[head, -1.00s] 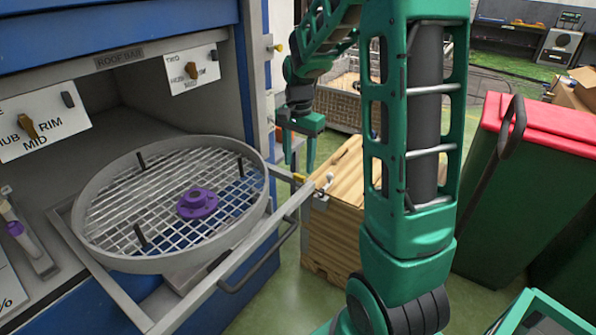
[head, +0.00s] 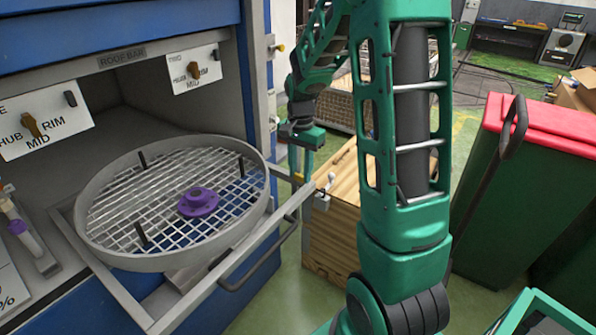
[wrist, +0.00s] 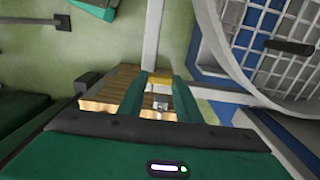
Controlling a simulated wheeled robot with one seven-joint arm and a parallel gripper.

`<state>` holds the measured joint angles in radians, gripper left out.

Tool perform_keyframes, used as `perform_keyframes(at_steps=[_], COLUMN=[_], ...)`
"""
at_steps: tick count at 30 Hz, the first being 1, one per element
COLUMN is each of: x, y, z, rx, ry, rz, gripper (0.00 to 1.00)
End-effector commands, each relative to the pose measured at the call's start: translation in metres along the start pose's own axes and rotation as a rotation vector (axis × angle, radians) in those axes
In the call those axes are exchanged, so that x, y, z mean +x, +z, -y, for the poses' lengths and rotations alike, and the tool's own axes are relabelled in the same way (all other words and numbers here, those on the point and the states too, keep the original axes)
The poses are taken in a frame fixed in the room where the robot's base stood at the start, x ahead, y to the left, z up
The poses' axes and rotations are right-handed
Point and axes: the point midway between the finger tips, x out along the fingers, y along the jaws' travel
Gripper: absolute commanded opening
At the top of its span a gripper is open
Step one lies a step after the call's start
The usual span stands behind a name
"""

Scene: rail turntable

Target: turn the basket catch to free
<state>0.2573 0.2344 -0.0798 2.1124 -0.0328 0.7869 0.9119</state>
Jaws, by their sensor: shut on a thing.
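The round grey mesh basket (head: 85,215) sits on a pulled-out grey frame (head: 128,300) at the left, with a purple hub piece (head: 198,201) on its mesh. A yellow catch piece (head: 298,177) is at the frame's right corner. My gripper (head: 301,172) points down there, its green fingers closed on the yellow piece. In the wrist view the yellow piece (wrist: 159,79) lies between the fingertips (wrist: 160,82). A small silver lever (head: 328,181) stands just right of it on the corner; it also shows in the wrist view (wrist: 160,105). The fingers partly hide the catch.
A wooden crate (head: 335,235) stands directly right of the frame corner. A green bin with a red lid (head: 555,130) is at the right. Dial plates (head: 45,125) are on the blue cabinet. Green floor is open in front of the crate.

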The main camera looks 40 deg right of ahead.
Motion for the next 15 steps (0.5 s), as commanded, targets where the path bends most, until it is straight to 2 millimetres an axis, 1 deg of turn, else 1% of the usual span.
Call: perform_keyframes(at_steps=[8, 15], x=[-0.0008, -0.0008], y=[0.0008, 0.0022], z=[0.0013, 0.0021], rx=[-0.05, -0.205], ry=[-0.003, -0.002], rz=[-0.005, -0.005], gripper=[0.09, 0.09])
